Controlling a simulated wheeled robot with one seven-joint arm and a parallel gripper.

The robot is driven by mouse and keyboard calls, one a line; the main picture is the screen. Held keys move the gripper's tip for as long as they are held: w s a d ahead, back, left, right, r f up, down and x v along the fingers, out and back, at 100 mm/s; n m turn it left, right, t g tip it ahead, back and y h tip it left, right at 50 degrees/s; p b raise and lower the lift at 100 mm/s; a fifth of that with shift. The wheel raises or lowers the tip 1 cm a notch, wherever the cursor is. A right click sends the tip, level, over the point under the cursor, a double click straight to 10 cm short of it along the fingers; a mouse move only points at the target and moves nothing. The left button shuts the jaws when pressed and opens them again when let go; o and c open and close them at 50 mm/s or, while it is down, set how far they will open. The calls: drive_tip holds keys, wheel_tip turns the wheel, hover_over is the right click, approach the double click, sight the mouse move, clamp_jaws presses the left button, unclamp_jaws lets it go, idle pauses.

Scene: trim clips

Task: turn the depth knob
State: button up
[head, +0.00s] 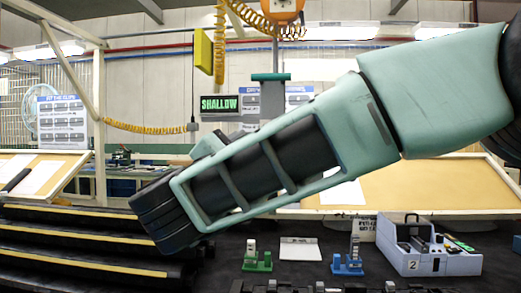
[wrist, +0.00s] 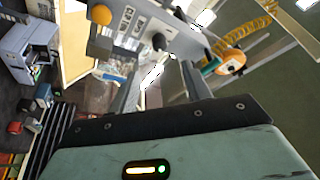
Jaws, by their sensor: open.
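A dark knob (wrist: 159,42) sticks out from a light grey panel (wrist: 185,38) in the wrist view; I take it for the depth knob, though its label is not readable. My gripper (wrist: 162,66) is open, its two grey fingers pointing toward the panel. The knob appears just beyond the gap between the fingertips; I cannot tell the exact distance, and no contact shows. An orange knob (wrist: 102,14) sits farther left on the panel. In the head view, a display (head: 219,104) reads SHALLOW in green. My arm crosses that view, and the knob cannot be made out there.
A green stand (head: 257,262), a blue stand (head: 347,265) and a grey box (head: 430,260) marked 2 sit on the dark bench. An orange hanging unit (head: 286,10) with a coiled yellow cable is overhead. Tilted tan boards stand behind.

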drive_tip(key=b+v, duration=0.1)
drive_tip(key=v, duration=0.4)
drive_tip(key=shift+s+a+f, duration=0.1)
drive_tip(key=shift+s, duration=0.1)
drive_tip(key=a+f+n+g+y+p, duration=0.1)
drive_tip(key=a+f+n+g+y, duration=0.35)
drive_tip(key=n+y, duration=0.95)
drive_tip(key=s+d+f+n+g+y, duration=0.1)
drive_tip(key=s+f+n+g, duration=0.15)
drive_tip(key=f, duration=0.25)
drive_tip(key=s+d+f+n+g+y, duration=0.1)
drive_tip(key=s+d+f+n+g, duration=0.1)
drive_tip(key=s+f+g, duration=0.3)
drive_tip(key=s+d+f+g+h, duration=0.2)
drive_tip(key=s+d+f+h, duration=0.1)
drive_tip(key=s+d+f, duration=0.2)
drive_tip(key=s+d+f+n+g+h+p, duration=0.1)
drive_tip(key=s+d+f+g+h, duration=0.2)
drive_tip(key=d, duration=0.7)
drive_tip(key=s+d+f+n+g+h, duration=0.1)
drive_tip(key=s+d+f+g+h, duration=0.2)
drive_tip(key=s+d+f, duration=0.3)
drive_tip(key=shift+s+d+f+p, duration=0.35)
drive_tip(key=shift+s+d, duration=0.55)
drive_tip(key=shift+d, duration=0.35)
